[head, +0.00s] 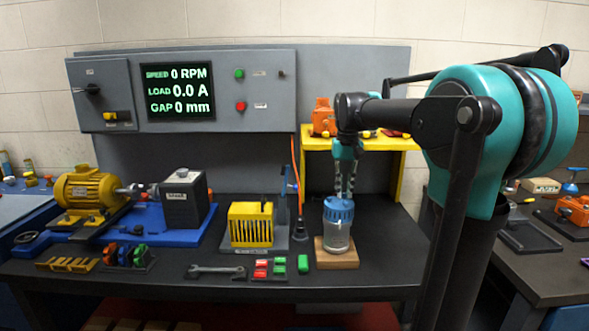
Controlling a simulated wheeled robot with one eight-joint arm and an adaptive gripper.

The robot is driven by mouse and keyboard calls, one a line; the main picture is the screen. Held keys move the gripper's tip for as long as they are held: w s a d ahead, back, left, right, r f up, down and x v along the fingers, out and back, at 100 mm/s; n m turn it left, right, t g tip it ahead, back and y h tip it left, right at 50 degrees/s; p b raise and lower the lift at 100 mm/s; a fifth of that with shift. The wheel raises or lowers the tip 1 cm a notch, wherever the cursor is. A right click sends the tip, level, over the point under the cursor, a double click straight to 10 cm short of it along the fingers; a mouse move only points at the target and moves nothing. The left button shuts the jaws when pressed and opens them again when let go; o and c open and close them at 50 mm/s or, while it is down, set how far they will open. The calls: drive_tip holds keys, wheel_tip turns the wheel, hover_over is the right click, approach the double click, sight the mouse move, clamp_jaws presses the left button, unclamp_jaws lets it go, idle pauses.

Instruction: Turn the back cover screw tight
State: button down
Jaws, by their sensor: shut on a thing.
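A yellow motor (88,190) sits on a blue base at the left of the bench, coupled to a dark grey block (184,203). Its back cover screw is too small to make out. My gripper (344,193) points down at the right of the bench, far from the motor. Its fingers are shut at the blue lid (338,210) of a clear jar (336,239). The jar stands upright on a wooden block (336,261). The exact contact of the fingertips is hard to see.
A yellow slotted rack (251,227) and a dark cone-shaped item (300,230) stand left of the jar. A wrench (217,271) and red and green pieces (270,268) lie in front. A yellow shelf (402,144) rises behind my gripper. The panel (182,92) reads 0 RPM.

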idle(0.3)
drive_tip(key=m, duration=0.4)
drive_tip(key=c, duration=1.7)
unclamp_jaws()
drive_tip(key=shift+m, duration=0.5)
drive_tip(key=shift+r, duration=3.55)
